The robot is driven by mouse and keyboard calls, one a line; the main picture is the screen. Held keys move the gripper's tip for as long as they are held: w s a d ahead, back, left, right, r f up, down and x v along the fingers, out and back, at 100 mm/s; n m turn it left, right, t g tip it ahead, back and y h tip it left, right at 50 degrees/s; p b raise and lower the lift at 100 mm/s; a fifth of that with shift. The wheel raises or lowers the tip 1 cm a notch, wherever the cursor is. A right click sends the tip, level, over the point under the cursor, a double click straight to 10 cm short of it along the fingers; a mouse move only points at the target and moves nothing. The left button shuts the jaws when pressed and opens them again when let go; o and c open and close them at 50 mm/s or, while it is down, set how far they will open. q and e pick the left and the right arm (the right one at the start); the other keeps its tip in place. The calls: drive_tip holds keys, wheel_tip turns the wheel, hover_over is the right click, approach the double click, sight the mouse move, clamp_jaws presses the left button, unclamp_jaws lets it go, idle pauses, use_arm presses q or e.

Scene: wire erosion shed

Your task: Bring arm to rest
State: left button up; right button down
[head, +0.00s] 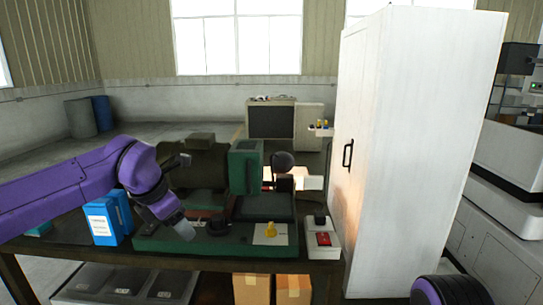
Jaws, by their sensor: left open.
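My left arm (60,195), purple, reaches in from the left over the workbench and bends down at the wrist. My left gripper (183,228) points down at the front of the green machine (245,168), close to its base. It is open, and I see nothing between its fingers. Whether it touches the base cannot be told. A purple rounded part of my right arm (452,290) shows at the bottom right edge. My right gripper is out of the picture.
Blue boxes (103,222) stand beside my left wrist. A small yellow piece (271,229) and a control box with a red button (323,240) are at the bench front. A tall white cabinet (415,140) blocks the right. Cardboard boxes (252,288) sit below.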

use_arm(q)
drive_tip(key=s+f+m+t+y+b, duration=0.1)
drive_tip(key=s+f+m+y, duration=0.15)
drive_tip(key=f, duration=0.75)
drive_tip(key=s+f+m+t+y, duration=0.15)
drive_tip(key=f+m, duration=0.25)
drive_tip(key=f, duration=0.7)
drive_tip(key=s+f+m+t+y+b, duration=0.1)
drive_tip(key=s+f+m+y, duration=0.15)
drive_tip(key=f, duration=0.75)
drive_tip(key=s+a+f+m+g, duration=0.1)
drive_tip(key=s+a+f+m, duration=0.2)
drive_tip(key=s+f, duration=0.3)
drive_tip(key=s+a+f+m+g+b, duration=0.1)
drive_tip(key=s+a+f+m+g, duration=0.1)
drive_tip(key=s, duration=1.1)
drive_tip(key=s+a+f+m+g, duration=0.1)
drive_tip(key=s+a+f+m, duration=0.3)
drive_tip(key=s+f, duration=0.5)
drive_tip(key=shift+s+a+f+m+g+h+b, duration=0.15)
drive_tip(key=shift+s+f+m+g+h+b, duration=0.3)
drive_tip(key=shift+m, duration=0.75)
use_arm(e)
drive_tip(key=f, duration=0.4)
drive_tip(key=shift+w, duration=0.2)
use_arm(q)
drive_tip(key=shift+r, duration=0.1)
drive_tip(key=shift+c, duration=0.3)
